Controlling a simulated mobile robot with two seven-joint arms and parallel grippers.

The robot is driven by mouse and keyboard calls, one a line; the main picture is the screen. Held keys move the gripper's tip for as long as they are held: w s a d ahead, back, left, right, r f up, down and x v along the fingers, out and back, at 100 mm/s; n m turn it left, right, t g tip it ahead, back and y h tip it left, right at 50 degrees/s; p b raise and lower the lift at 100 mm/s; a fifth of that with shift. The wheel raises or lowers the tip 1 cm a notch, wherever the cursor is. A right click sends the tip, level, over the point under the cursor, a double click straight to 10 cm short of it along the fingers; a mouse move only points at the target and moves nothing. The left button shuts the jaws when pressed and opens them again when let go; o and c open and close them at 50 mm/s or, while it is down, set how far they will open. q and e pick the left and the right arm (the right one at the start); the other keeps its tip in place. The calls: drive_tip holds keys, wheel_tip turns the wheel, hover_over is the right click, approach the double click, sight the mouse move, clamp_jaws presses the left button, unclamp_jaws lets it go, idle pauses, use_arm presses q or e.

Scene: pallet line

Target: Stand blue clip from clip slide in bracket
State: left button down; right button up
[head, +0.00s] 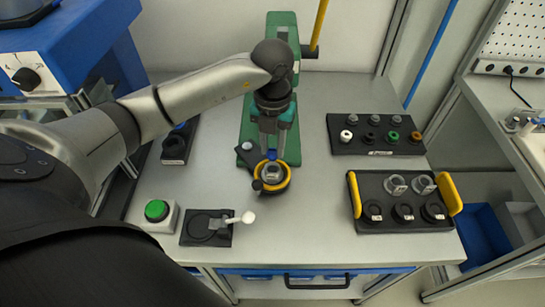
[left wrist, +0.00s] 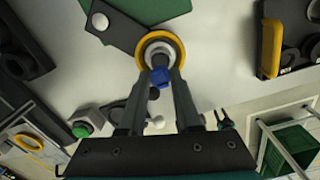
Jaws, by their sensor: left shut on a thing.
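My left gripper (head: 270,150) reaches down over the front end of the green plate and is shut on a small blue clip (head: 272,154). The clip also shows between the fingertips in the left wrist view (left wrist: 160,76). Just below it is a grey round part, which looks like the bracket (head: 271,172), inside a yellow ring (head: 284,183). In the left wrist view the clip overlaps the near edge of this ring (left wrist: 178,46); I cannot tell whether it touches the bracket. A dark holder with a blue bit, perhaps the clip slide (head: 174,147), stands to the left. My right gripper is not in view.
A black tray with yellow handles (head: 400,222) and a black rack of small parts (head: 375,148) stand at right. A green button (head: 157,210) and a black fixture with a white-tipped lever (head: 205,232) are at front left. The table between ring and tray is clear.

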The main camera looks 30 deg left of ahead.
sight(273, 151)
use_arm(q)
drive_tip(key=shift+f, duration=2.1)
drive_tip(key=shift+f+b, duration=0.15)
drive_tip(key=shift+b, duration=0.2)
drive_tip(key=c, duration=0.6)
unclamp_jaws()
wheel_tip(273, 151, up, 12)
drive_tip(key=shift+r+p, duration=0.2)
drive_tip(key=shift+p, duration=0.4)
